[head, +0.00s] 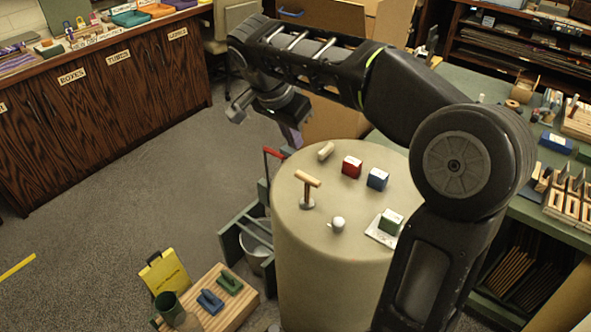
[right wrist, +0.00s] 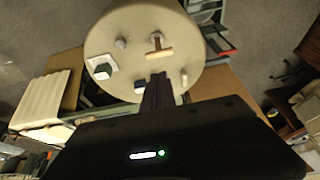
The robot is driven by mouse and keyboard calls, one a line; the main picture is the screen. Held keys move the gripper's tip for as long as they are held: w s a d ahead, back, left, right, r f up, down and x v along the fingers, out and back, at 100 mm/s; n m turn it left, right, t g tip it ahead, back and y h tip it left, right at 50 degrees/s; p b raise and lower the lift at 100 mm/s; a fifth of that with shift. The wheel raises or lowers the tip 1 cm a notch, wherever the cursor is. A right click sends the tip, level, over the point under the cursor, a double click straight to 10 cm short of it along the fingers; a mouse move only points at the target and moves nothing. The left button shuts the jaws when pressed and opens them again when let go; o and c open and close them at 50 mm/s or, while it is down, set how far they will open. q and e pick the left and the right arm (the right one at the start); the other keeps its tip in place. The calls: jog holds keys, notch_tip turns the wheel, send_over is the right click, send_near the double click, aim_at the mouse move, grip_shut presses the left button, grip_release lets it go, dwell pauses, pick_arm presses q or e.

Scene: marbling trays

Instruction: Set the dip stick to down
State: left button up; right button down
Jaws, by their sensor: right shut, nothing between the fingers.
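A T-shaped tool with a wooden crossbar (head: 308,179) stands upright on a round cream pedestal (head: 330,290); it also shows in the right wrist view (right wrist: 159,52). A red bar (head: 272,153) sticks up beside the pedestal's left edge; a red piece also shows in the right wrist view (right wrist: 229,53). I cannot tell which of these, if either, is the dip stick. My right gripper (head: 292,140) is shut and empty, near the pedestal's far left rim, close to the red bar and apart from the T-shaped tool. It also shows in the right wrist view (right wrist: 157,84). My left gripper is not in view.
The pedestal also bears a cream cylinder (head: 326,151), red box (head: 351,167), blue box (head: 377,179), white knob (head: 337,223) and green box (head: 390,221) on a small tray. A grey-green frame with a bucket (head: 255,245) stands left.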

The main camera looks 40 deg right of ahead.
jog(key=p, duration=0.1)
send_near(307, 178)
jog(key=x, duration=0.7)
jog(key=shift+f, duration=0.15)
dwell(0.4)
notch_tip(307, 178, down, 6)
jog(key=b, duration=0.7)
jog(key=shift+r, duration=0.35)
jog(key=shift+s, duration=0.1)
